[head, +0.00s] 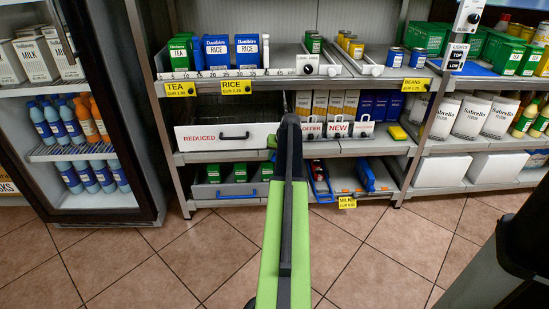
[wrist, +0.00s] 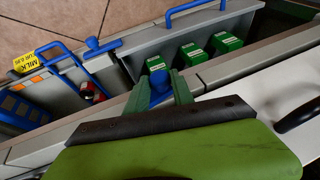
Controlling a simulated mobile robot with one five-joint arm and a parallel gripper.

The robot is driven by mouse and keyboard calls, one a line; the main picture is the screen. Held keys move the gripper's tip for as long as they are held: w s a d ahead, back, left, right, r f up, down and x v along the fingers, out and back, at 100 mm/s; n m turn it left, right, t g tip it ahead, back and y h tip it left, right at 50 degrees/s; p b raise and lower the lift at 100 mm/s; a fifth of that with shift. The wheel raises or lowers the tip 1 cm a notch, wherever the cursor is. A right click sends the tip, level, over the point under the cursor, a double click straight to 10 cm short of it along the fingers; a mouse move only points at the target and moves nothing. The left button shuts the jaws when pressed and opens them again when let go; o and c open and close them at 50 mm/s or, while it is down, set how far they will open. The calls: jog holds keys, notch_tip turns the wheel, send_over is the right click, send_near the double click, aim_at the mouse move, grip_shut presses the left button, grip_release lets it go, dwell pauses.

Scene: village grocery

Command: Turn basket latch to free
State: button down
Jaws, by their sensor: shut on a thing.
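My gripper (wrist: 158,84) shows in the wrist view, its two green fingers on either side of a blue latch knob (wrist: 158,81), shut on it. The knob sits at the shelf edge beside the grey basket (wrist: 215,33), which holds several green boxes (wrist: 192,54) and has a blue handle (wrist: 196,10). In the head view the basket (head: 255,189) is on the low shelf, left of my arm. My gripper is mostly hidden there behind my green arm. No marking for the latch position is legible.
A white REDUCED drawer front (head: 228,136) is above the basket. A fridge (head: 90,110) stands left; tiled floor in front is clear.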

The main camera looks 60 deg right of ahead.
jog(key=shift+s+d+f+m+t+y+b, duration=0.3)
jog(key=shift+t+y+b, duration=0.2)
jog(key=shift+t+b, duration=0.4)
jog(key=shift+a+r+t, duration=0.1)
jog(key=shift+t, duration=0.2)
jog(key=c, duration=1.1)
grip_release()
jog(key=shift+r, duration=0.1)
